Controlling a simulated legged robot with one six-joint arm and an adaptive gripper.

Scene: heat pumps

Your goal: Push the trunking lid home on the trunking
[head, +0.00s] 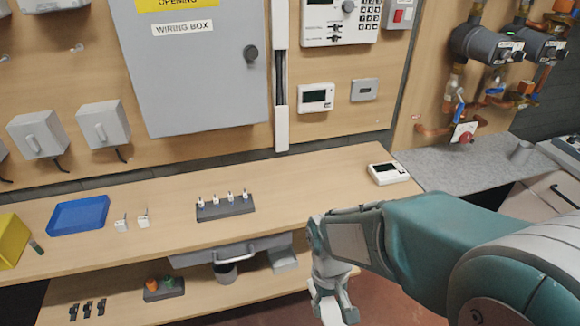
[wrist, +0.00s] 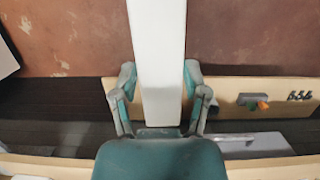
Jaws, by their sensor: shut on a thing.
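The trunking (head: 282,130) is a narrow white vertical channel on the wall board in the head view, just right of the grey wiring box (head: 195,85). Its middle stretch shows a dark open slot, with white cover above and below. My gripper (wrist: 160,80) is shut on a long white flat strip, the trunking lid (wrist: 158,40), which runs between the two fingers and out of the top of the wrist view. In the head view my gripper (head: 330,292) hangs low in front of the bench's edge, well apart from the trunking. Only a small white part shows there.
The wooden bench (head: 320,180) spans below the board. On it are a blue tray (head: 78,215), a grey block with white pieces (head: 226,208) and a white thermostat (head: 388,173). A wall thermostat (head: 316,98) and keypad panel (head: 338,22) sit right of the trunking.

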